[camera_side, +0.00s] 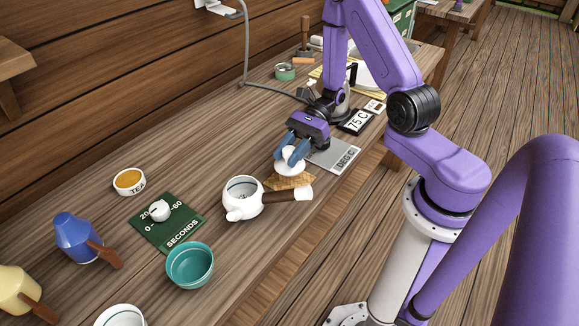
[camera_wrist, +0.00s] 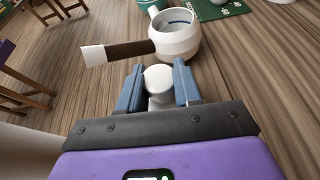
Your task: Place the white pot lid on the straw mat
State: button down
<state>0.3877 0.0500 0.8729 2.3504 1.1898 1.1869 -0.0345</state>
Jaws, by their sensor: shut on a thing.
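The white pot lid (camera_side: 289,169) is held by its knob between the blue fingers of my gripper (camera_side: 292,153), which is shut on it. The wrist view also shows the lid's round white top (camera_wrist: 158,78) between the two fingers (camera_wrist: 158,86). The straw mat (camera_side: 289,184) lies right under the lid, and the lid covers part of it. I cannot tell whether the lid touches the mat. The mat is not visible in the wrist view.
The white pot (camera_side: 244,203) stands open just left of the mat, its brown handle (camera_side: 281,197) passing close in front of it. A grey scale plate (camera_side: 334,156) lies to the right. A green timer mat (camera_side: 168,225) and teal bowl (camera_side: 190,266) are further left.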

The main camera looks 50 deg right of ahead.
jog(key=shift+f, duration=2.05)
jog(key=c, duration=0.8)
grip_release()
